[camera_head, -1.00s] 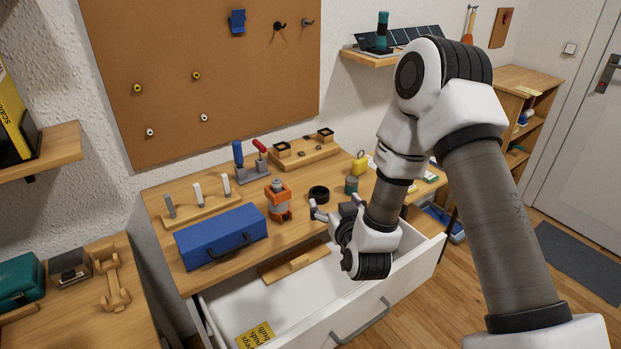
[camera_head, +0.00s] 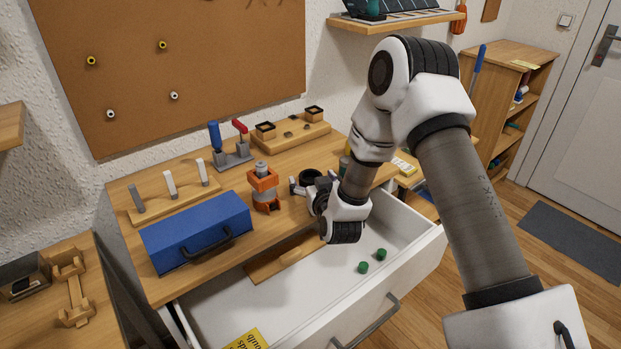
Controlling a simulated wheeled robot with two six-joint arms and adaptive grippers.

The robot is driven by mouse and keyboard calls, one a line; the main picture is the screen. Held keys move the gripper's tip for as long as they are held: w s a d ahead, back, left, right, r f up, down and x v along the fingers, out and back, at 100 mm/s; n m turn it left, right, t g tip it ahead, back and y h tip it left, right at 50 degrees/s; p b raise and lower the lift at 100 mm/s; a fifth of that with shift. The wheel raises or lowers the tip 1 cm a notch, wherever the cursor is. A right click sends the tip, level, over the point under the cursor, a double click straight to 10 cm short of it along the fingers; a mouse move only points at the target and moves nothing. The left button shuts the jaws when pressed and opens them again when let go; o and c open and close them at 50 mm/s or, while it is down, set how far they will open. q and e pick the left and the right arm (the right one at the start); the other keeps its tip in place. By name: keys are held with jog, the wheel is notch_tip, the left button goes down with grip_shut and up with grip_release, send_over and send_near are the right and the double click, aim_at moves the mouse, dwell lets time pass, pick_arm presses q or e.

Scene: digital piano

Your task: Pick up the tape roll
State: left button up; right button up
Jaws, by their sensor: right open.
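The tape roll (camera_head: 311,175) is a black ring lying flat on the wooden workbench top (camera_head: 285,217), to the right of an orange and grey device. My right gripper (camera_head: 311,184) is open, with its fingers low over the bench right at the roll. Its near parts hide the front of the roll. I cannot tell whether the fingers touch it. My left gripper is not in view.
The orange device (camera_head: 264,190) stands close to the left of the gripper. A blue toolbox (camera_head: 196,232) is farther left. The white drawer (camera_head: 232,302) hangs open below, with two green pieces inside. A wooden block with cups (camera_head: 291,134) stands behind.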

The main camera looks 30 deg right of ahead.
jog(key=shift+x, duration=0.95)
jog(key=shift+s+a, duration=0.1)
jog(key=shift+s, duration=0.05)
jog(key=c, duration=1.2)
jog(key=shift+c, duration=0.2)
